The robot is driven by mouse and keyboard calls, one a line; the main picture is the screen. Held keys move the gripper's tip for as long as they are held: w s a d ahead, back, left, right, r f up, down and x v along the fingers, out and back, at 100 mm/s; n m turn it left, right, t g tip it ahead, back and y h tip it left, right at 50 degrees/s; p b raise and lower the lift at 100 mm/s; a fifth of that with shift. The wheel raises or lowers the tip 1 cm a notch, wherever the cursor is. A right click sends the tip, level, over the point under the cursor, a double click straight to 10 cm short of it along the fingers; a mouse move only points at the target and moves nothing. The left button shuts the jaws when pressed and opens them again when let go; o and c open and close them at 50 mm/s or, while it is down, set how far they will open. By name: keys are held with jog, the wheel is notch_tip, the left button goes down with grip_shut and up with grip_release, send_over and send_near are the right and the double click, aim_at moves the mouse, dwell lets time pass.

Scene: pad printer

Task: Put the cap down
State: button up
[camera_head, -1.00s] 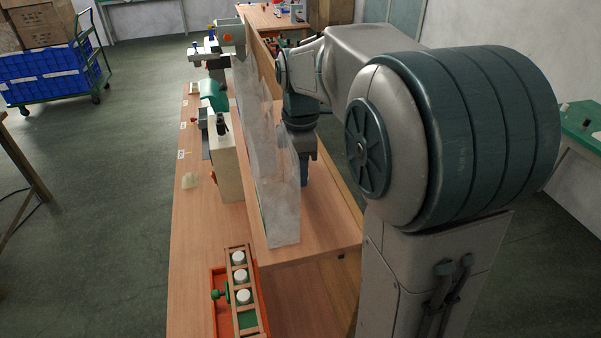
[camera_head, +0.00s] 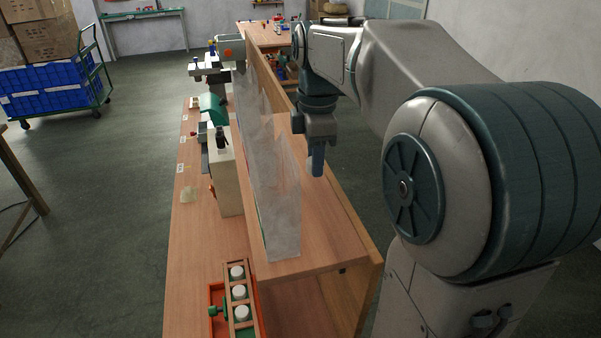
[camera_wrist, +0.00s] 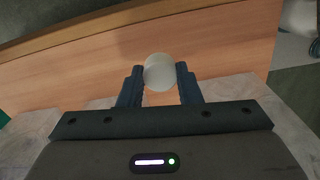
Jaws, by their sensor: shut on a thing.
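My gripper (camera_wrist: 160,84) is shut on a round white cap (camera_wrist: 159,72), which sits between the two blue fingertips in the wrist view. In the head view my gripper (camera_head: 317,165) points down above the bench, to the right of the clear upright panel. The cap in the grip cannot be made out in the head view. Under the cap, the wrist view shows bare wooden surface (camera_wrist: 220,60). Several similar white caps (camera_head: 239,291) sit in a wooden rack in the orange-red tray (camera_head: 214,291) at the front of the bench.
The clear panel (camera_head: 283,215) stands along the bench (camera_head: 190,255). A beige machine (camera_head: 226,180) and other equipment stand left of it. The wooden surface right of the panel (camera_head: 325,235) looks clear. A trolley with blue crates (camera_head: 50,85) stands far left.

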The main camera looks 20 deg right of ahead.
jog(key=s+d+r+b, duration=0.1)
jog(key=s+d+r, duration=0.3)
jog(key=d, duration=0.3)
jog(key=shift+s+d+r, duration=0.15)
jog(key=shift+d+r, duration=0.2)
jog(key=shift+r, duration=0.25)
